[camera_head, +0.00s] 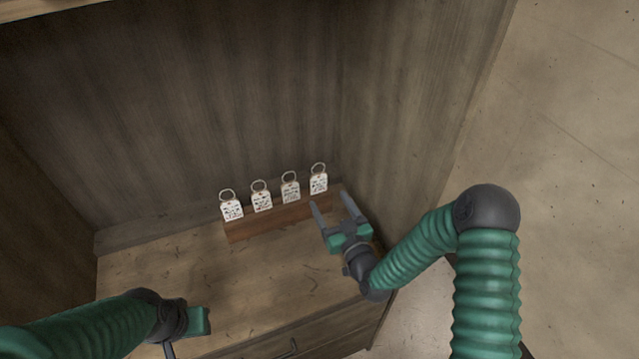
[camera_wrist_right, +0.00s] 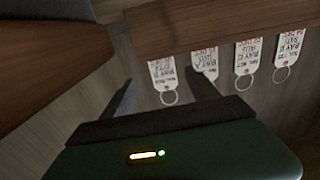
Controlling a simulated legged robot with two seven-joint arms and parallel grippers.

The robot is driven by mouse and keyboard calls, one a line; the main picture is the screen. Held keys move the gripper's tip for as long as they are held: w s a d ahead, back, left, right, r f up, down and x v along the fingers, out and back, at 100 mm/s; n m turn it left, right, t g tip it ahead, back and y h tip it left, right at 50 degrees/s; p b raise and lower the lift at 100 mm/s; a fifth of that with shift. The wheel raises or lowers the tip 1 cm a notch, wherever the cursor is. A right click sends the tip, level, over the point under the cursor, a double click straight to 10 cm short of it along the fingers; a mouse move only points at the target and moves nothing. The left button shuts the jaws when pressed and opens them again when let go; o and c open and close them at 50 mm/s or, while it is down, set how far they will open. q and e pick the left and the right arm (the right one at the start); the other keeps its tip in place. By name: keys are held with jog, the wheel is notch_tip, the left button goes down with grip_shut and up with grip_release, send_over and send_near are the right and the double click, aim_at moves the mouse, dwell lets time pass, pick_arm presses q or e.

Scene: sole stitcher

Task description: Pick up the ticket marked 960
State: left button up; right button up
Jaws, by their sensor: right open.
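Several white tickets with metal rings stand in a row on a wooden block in the head view: far left (camera_head: 232,210), second (camera_head: 262,201), third (camera_head: 291,191) and far right (camera_head: 319,183). Their print is too small there to show which is marked 960. The right wrist view shows them upside down, and I cannot read a sure 960. My right gripper (camera_head: 331,200) is open and empty, just in front of the far-right ticket. In the wrist view its fingers (camera_wrist_right: 158,82) appear either side of the leftmost ticket (camera_wrist_right: 162,73). My left gripper (camera_head: 196,322) is low left, its fingers mostly hidden.
The wooden block (camera_head: 275,221) sits at the back of a wooden surface (camera_head: 190,275). A back panel (camera_head: 180,110) and a right side panel (camera_head: 405,100) enclose it closely. The surface in front of the block is clear.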

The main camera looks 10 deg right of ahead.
aim_at(318, 186)
jog(key=w, duration=0.1)
jog(key=w+a, duration=0.2)
jog(key=shift+w+r, duration=0.1)
jog(key=shift+r, duration=0.3)
jog(key=shift+w+d+f, duration=0.1)
jog(key=shift+w+d, duration=0.1)
jog(key=shift+w, duration=0.45)
jog(key=shift+w+d, duration=0.2)
jog(key=shift+w, duration=0.4)
jog(key=shift+w+d+f, duration=0.1)
jog(key=shift+w, duration=0.1)
jog(key=shift+a, duration=0.35)
jog(key=shift+c, duration=1.4)
jog(key=shift+a, duration=0.2)
jog(key=c, duration=0.5)
jog(key=shift+d, duration=0.15)
jog(key=c, duration=0.5)
jog(key=shift+s+d, duration=0.1)
jog(key=shift+d, duration=0.15)
jog(key=shift+c, duration=0.6)
